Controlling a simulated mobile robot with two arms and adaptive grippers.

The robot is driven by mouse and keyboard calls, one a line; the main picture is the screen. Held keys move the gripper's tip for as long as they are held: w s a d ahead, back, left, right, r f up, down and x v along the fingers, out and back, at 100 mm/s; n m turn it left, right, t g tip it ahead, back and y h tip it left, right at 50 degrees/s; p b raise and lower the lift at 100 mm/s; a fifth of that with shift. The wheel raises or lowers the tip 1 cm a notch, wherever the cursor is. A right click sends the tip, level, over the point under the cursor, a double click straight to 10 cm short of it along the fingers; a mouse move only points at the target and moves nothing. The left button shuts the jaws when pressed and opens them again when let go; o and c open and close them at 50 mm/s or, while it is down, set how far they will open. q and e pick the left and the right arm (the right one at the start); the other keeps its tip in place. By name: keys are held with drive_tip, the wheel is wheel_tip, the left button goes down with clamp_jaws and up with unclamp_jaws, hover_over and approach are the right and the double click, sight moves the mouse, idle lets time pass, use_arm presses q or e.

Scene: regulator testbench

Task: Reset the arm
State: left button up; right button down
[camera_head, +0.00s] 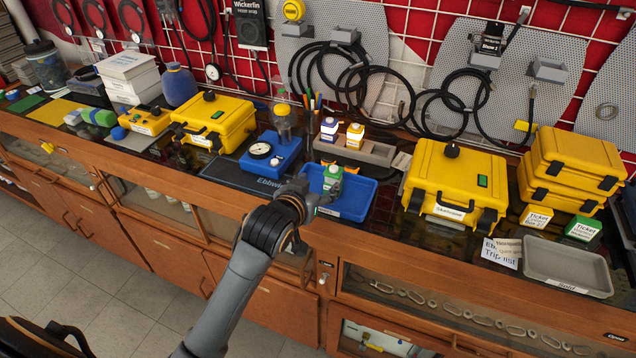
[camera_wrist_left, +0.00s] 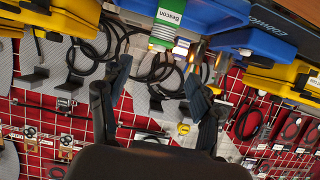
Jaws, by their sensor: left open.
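My left arm comes in from the bottom left in the head view and reaches over the bench's front edge. My left gripper (camera_head: 326,192) is at the front of the blue tray (camera_head: 352,205), close to a white and green bottle (camera_head: 332,173) in it. In the left wrist view my left gripper (camera_wrist_left: 159,75) has its two dark fingers spread apart with nothing between them. The bottle, with its label and green band (camera_wrist_left: 164,32), shows beyond the fingers, apart from them. My right gripper is not in view.
A blue gauge unit (camera_head: 272,155) stands left of the tray. A large yellow case (camera_head: 455,180) stands right of it, and another yellow case (camera_head: 214,120) farther left. A grey tray (camera_head: 567,264) lies at right. The floor (camera_head: 60,290) before the cabinets is clear.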

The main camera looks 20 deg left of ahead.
use_arm(q)
drive_tip(key=s+f+m+g, duration=0.1)
drive_tip(key=s+f+g, duration=0.3)
drive_tip(key=s, duration=0.6)
drive_tip(key=s+f+g, duration=0.3)
drive_tip(key=s+f, duration=0.3)
drive_tip(key=s, duration=0.5)
drive_tip(key=s+f+m+g, duration=0.1)
drive_tip(key=s+f+g, duration=0.3)
drive_tip(key=s, duration=0.6)
wheel_tip(320, 180, down, 26)
drive_tip(key=s, duration=0.2)
drive_tip(key=s+a+f+g, duration=0.1)
drive_tip(key=s+a+f, duration=0.2)
drive_tip(key=s+f, duration=1.4)
drive_tip(key=shift+g, duration=0.3)
